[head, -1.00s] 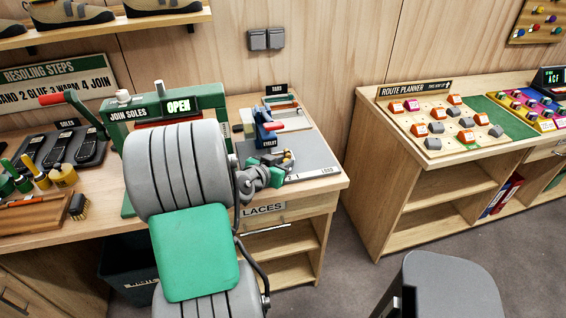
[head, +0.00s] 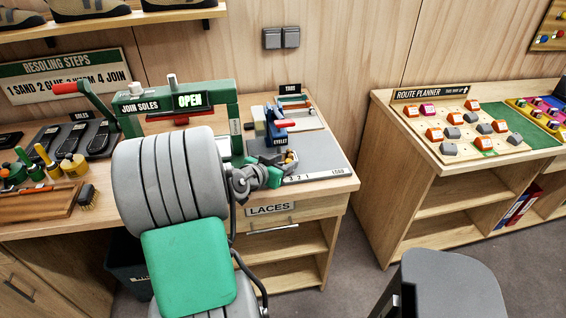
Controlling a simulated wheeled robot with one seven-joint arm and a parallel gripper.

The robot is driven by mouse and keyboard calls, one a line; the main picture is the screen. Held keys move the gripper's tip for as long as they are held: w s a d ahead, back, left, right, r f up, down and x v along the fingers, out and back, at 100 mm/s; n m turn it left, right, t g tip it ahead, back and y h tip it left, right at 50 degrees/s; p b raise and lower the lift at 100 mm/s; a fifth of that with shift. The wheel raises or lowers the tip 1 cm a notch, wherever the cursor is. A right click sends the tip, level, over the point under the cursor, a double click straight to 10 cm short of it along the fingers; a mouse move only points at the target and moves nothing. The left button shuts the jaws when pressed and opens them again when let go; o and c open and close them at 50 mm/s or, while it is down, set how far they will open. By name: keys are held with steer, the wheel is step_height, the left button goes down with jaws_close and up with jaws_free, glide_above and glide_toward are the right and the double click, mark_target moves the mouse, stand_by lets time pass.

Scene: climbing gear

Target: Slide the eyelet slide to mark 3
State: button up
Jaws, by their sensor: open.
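The blue eyelet press (head: 276,132) with a red handle and an EYELET label stands on a grey board at the right end of the bench. Marks 3, 2 and 1 (head: 298,177) are printed along the board's front edge, with 3 leftmost. My gripper (head: 287,159) is at the front of the press, low over the board, jaws open. It is small and partly hidden by my wrist. The eyelet slide cannot be told apart from the gripper and press parts here, and whether the gripper touches anything cannot be told.
The green JOIN SOLES press (head: 180,102) reads OPEN and stands left of the board, close behind my arm. A rack labelled TABS (head: 296,108) lies behind the eyelet press. The grey board (head: 325,160) is clear at right. A grey stool (head: 450,285) stands in front.

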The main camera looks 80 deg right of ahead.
steer(key=b+v, duration=0.1)
steer(key=v, duration=0.6)
steer(key=shift+w+a+r, duration=0.15)
steer(key=shift+a, duration=0.2)
